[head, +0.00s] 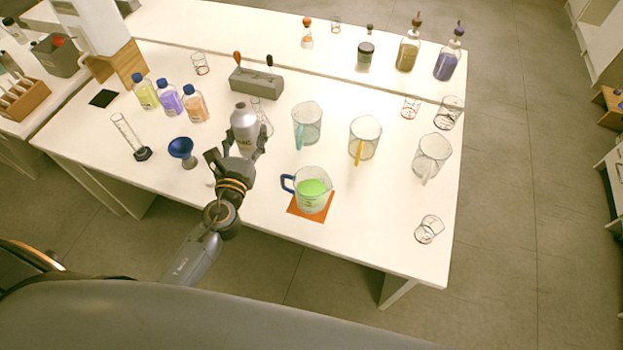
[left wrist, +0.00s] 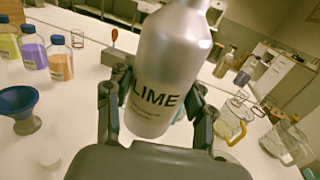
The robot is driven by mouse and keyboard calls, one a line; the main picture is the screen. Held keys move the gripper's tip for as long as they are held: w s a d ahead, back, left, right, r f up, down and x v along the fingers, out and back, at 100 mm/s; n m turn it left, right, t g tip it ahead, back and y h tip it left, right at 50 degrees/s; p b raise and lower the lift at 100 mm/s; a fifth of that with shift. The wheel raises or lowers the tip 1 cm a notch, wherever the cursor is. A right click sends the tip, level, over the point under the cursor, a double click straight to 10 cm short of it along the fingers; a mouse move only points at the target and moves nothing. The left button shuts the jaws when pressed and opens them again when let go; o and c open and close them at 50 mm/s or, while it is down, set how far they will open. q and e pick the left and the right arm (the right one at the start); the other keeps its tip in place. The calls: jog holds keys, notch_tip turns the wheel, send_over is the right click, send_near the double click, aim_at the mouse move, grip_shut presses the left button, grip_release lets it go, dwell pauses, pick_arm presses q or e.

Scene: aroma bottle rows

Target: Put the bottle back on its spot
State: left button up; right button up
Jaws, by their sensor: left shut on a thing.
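A silver metal bottle (head: 244,128) with dark lettering is held upright by my left gripper (head: 236,158) near the front of the white table. In the left wrist view the bottle (left wrist: 168,70) reads "LIME", and the fingers of my left gripper (left wrist: 155,110) close on both its sides. A black square (head: 103,98) lies bare on the table at the left, beside a row of yellow-green (head: 145,92), purple (head: 169,98) and orange (head: 194,103) bottles with blue caps. Whether the held bottle touches the table is hard to tell. My right gripper is out of view.
A jug of green liquid (head: 313,190) stands on an orange mat (head: 296,210) right of my gripper. A blue funnel (head: 182,148) and a glass cylinder (head: 128,132) stand left. A conical flask (head: 264,117) is close behind the bottle. Several empty jugs stand right.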

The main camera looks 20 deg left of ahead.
aim_at(252, 153)
pick_arm(q)
jog(key=s+f+b, duration=0.1)
jog(key=s+d+f+b, duration=0.1)
jog(key=s+b, duration=0.1)
jog(key=s+d+f+b, duration=0.1)
jog(key=s+b, duration=0.1)
jog(key=shift+s+f, duration=0.25)
jog(key=s+d+b, duration=0.1)
jog(key=s+b, duration=0.4)
jog(key=s, duration=0.2)
jog(key=w+a+f+b, duration=0.1)
jog(key=w+a+f, duration=0.1)
jog(key=w+f, duration=0.1)
jog(key=w+a+f+b, duration=0.1)
jog(key=w+a+f, duration=0.2)
jog(key=w, duration=0.1)
jog(key=w+a+f+b, duration=0.1)
jog(key=w+a+f, duration=0.1)
jog(key=w+f, duration=0.1)
jog(key=shift+w+a+f+b, duration=0.15)
jog(key=shift+w+f+b, duration=0.25)
jog(key=shift+w, duration=0.3)
jog(key=shift+w+f+b, duration=0.1)
jog(key=shift+f+b, duration=1.5)
jog(key=shift+f, duration=0.25)
jog(key=o, duration=1.4)
